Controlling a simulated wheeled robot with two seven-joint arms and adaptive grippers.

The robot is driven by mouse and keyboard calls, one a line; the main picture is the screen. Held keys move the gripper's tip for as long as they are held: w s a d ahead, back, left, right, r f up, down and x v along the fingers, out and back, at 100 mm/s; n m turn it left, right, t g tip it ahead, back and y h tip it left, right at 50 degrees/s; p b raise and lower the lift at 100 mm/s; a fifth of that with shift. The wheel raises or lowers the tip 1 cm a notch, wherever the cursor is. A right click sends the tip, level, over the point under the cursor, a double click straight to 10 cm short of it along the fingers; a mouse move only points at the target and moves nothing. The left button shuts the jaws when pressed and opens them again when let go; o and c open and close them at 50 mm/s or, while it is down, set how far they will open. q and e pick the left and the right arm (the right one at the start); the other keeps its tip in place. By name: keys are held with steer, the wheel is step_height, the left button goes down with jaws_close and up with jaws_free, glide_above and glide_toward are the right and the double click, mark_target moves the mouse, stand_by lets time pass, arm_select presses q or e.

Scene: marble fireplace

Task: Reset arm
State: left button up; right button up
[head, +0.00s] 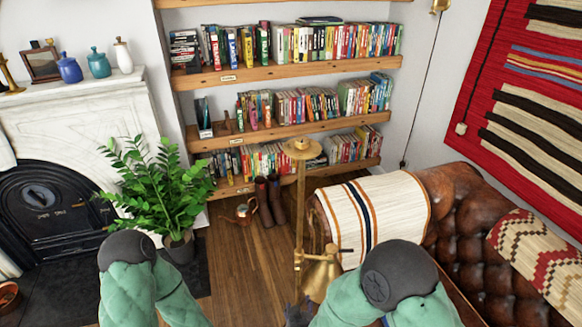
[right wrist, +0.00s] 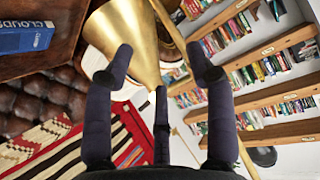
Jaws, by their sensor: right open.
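My right arm, in a green padded cover, comes in from the bottom of the head view. Only a small dark part of my right gripper (head: 299,314) shows there, low beside the brass floor lamp (head: 319,277). In the right wrist view, my right gripper (right wrist: 160,62) has its dark fingers spread apart with nothing between them. The brass lamp shade (right wrist: 138,32) shows just beyond the fingertips; I cannot tell whether they touch it. My left arm (head: 145,285) is at the bottom left of the head view, and its gripper is out of sight.
A brown leather sofa (head: 455,215) with a striped throw (head: 385,215) stands at right. A potted plant (head: 160,190) stands before the marble fireplace (head: 100,130). Bookshelves (head: 290,73) line the back wall. A blue book (right wrist: 25,40) shows in the wrist view. Wooden floor (head: 245,270) is clear left of the lamp.

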steer(key=s+d+f+g+y, duration=0.1)
steer(key=s+d+f+g, duration=0.1)
steer(key=s+f, duration=0.3)
steer(key=s+d+f+g+y, duration=0.1)
steer(key=s+d+f+g, duration=0.1)
steer(key=s+f+g, duration=0.2)
steer(key=s+d+f+m+g+y, duration=0.1)
steer(key=s+d+f+g, duration=0.2)
steer(key=f, duration=0.4)
steer(key=s+g, duration=0.1)
steer(key=s, duration=0.1)
steer(key=shift+s+y, duration=0.3)
steer(key=shift+y, duration=0.1)
steer(key=shift+o, duration=0.2)
steer(key=shift+w+f, duration=0.1)
stand_by(0.7)
